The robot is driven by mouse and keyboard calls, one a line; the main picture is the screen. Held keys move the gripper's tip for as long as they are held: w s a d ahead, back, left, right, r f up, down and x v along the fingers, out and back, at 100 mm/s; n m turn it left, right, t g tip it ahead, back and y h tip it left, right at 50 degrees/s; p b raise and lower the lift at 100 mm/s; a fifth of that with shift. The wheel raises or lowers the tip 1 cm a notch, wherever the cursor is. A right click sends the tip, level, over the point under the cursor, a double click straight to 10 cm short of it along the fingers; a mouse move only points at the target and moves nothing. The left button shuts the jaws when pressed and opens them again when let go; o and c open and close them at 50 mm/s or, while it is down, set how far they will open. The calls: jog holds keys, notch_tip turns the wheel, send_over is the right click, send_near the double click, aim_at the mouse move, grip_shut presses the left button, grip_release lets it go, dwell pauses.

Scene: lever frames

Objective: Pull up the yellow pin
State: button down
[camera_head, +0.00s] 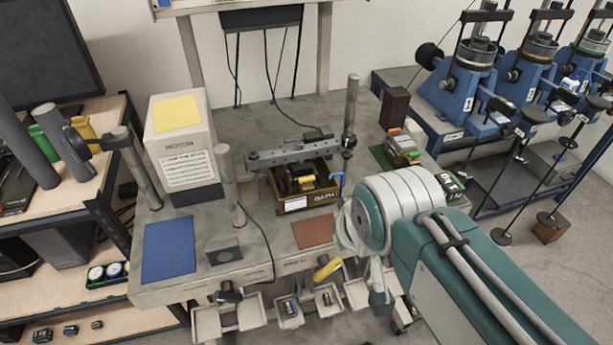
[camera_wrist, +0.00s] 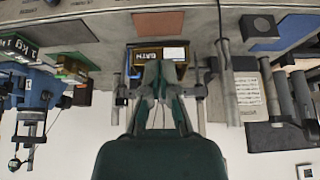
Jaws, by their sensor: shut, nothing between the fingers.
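The three blue lever frames stand at the back right of the head view: the one marked 1 (camera_head: 457,92), a middle one (camera_head: 532,75) with a yellowish ring at its top, and a farther one (camera_head: 585,65). I cannot make out a yellow pin for certain on any of them. A blue frame also shows at the left edge of the wrist view (camera_wrist: 28,85), upside down. My gripper (camera_wrist: 160,72) is shut and empty, in front of the workbench and well apart from the frames. In the head view its fingertips are hard to make out near my wrist.
The grey workbench (camera_head: 165,290) carries a black-and-yellow box (camera_head: 297,203), a beige cabinet (camera_head: 178,135) and upright posts. A yellow handle-like thing (camera_head: 327,268) is at its front edge. Long black levers with weights (camera_head: 502,236) reach out from the frames.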

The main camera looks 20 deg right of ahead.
jog(key=c, duration=0.9)
grip_release()
jog(key=o, duration=0.7)
jog(key=shift+w+r+g, duration=0.3)
jog(key=shift+w+r, duration=0.45)
jog(key=shift+w, duration=0.3)
jog(key=g, duration=0.5)
send_near(307, 179)
notch_tip(307, 179, down, 10)
grip_shut()
